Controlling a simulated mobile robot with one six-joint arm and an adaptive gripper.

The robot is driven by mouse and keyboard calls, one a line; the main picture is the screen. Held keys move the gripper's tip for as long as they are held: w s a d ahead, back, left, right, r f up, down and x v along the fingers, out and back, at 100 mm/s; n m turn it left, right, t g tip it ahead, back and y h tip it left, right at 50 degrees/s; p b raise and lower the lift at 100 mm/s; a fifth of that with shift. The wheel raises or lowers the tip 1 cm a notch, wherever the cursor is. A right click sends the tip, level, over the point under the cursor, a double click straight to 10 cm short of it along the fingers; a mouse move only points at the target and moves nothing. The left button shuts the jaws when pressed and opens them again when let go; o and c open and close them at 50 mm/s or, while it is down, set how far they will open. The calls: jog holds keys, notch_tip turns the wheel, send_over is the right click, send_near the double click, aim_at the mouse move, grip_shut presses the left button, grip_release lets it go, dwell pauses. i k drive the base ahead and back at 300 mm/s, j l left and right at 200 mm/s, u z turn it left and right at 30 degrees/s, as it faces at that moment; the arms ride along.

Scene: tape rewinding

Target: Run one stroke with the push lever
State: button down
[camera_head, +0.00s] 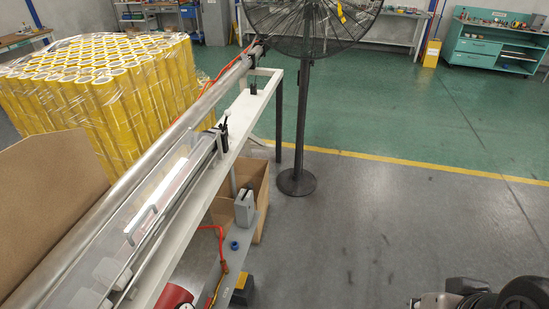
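A long rewinding machine with a metal tube (150,155) runs diagonally from the lower left to the upper middle. A white bar-shaped handle (140,224) lies along its clear cover. A dark clamp-like part (222,142) with a light upright piece stands farther along the rail. I cannot tell which of these is the push lever. At the bottom right corner, dark and grey parts that look like my arm end (468,298) are cut off by the picture edge. They are well apart from the machine, over the floor. The fingers cannot be made out.
A grey upright block (244,208) and a blue ring (234,245) sit on a grey plate beside the machine. A cardboard box (256,185) is under the frame. A fan on a black stand (300,130) stands behind.

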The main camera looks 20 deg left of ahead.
aim_at(249, 186)
jog(key=i+l+z, duration=0.1)
jog(key=i+z, duration=0.15)
jog(key=i, duration=1.7)
jog(key=i+u, duration=0.1)
jog(key=u, duration=3.25)
jog(key=k, duration=0.15)
